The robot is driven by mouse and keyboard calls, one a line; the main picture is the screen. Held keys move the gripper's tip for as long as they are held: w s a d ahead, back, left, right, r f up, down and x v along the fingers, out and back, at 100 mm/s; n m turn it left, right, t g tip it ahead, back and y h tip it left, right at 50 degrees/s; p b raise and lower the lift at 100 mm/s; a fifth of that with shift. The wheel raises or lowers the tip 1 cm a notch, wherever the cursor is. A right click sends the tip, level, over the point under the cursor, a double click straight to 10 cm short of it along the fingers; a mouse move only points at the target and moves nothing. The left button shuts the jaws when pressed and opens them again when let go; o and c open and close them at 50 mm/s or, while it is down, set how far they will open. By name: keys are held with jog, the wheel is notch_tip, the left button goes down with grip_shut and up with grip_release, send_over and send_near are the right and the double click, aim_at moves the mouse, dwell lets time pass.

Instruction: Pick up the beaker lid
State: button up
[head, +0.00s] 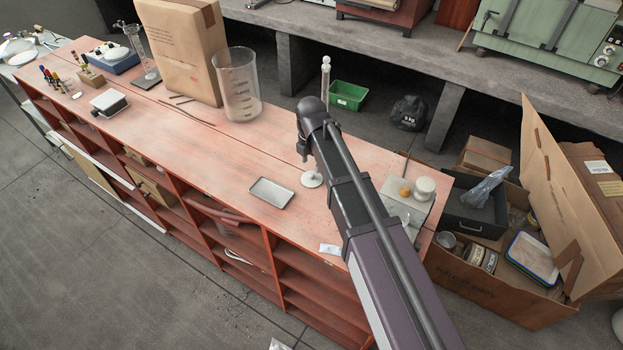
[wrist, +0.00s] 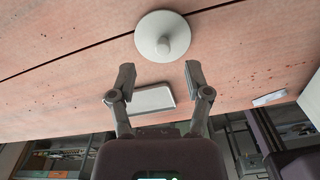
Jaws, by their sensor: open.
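The beaker lid looks like a pale round disc with a raised centre knob. In the wrist view the lid (wrist: 146,36) lies on the reddish bench top, knob toward the camera, beyond the fingertips and roughly centred between them. In the head view the lid (head: 311,180) shows beside my arm, which may cover part of it. My gripper (wrist: 160,78) is open and empty, its two fingers apart and not touching the lid. In the head view my arm hides most of the gripper. The large clear beaker (head: 237,85) stands upright farther back on the bench.
A shallow metal tray (head: 270,192) lies left of the lid; it also shows between the fingers in the wrist view (wrist: 150,99). Small jars (head: 424,188) stand at the right end. Bench around the lid is mostly clear.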

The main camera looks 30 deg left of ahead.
aim_at(312, 174)
jog(key=shift+d+f+b, duration=0.15)
jog(key=shift+f+b, duration=2.15)
jog(key=shift+f, duration=0.15)
grip_shut()
